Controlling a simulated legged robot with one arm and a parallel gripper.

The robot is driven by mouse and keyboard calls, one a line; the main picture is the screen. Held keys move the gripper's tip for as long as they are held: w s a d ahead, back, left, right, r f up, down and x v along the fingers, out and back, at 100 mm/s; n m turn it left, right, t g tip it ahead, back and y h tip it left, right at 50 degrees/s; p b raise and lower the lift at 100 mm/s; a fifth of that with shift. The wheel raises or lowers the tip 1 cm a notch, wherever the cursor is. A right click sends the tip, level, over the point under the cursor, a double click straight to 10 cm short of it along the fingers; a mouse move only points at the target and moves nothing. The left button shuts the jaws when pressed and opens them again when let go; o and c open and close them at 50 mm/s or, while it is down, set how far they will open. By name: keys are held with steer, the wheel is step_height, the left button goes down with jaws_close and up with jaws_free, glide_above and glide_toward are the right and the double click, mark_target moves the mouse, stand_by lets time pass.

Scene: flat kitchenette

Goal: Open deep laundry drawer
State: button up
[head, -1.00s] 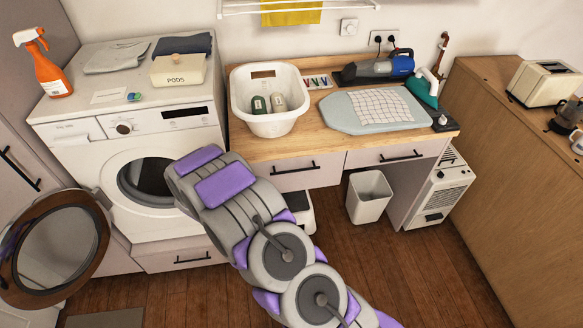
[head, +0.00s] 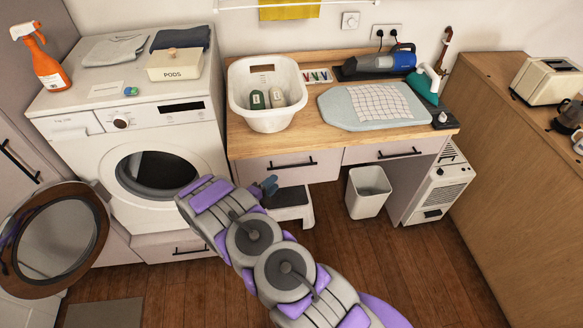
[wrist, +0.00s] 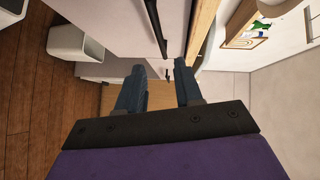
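Two pale drawers sit under the wooden counter, a left one (head: 276,172) and a right one (head: 365,155), each with a black bar handle. A lower drawer (head: 166,251) lies under the washing machine. All three look shut, and I cannot tell which is the deep laundry drawer. My gripper (head: 268,186) is just below the left counter drawer's handle (head: 290,164), in front of its face. In the wrist view my gripper (wrist: 160,88) is open and empty, its blue-grey fingers apart. A black handle (wrist: 155,27) lies beyond them, not touching. A smaller handle (wrist: 168,73) shows between them, farther off.
The washing machine (head: 75,155) has its round door (head: 57,243) swung open at left. A step stool (head: 290,205) and a white bin (head: 367,193) stand under the counter. A laundry basket (head: 240,105) sits on top. The floor in front is free.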

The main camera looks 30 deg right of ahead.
mark_target(293, 166)
steer(key=b+x, duration=0.1)
steer(key=x, duration=1.2)
steer(key=shift+d+b, duration=0.1)
steer(key=shift+b, duration=0.3)
steer(key=shift+c, duration=0.4)
jaws_close()
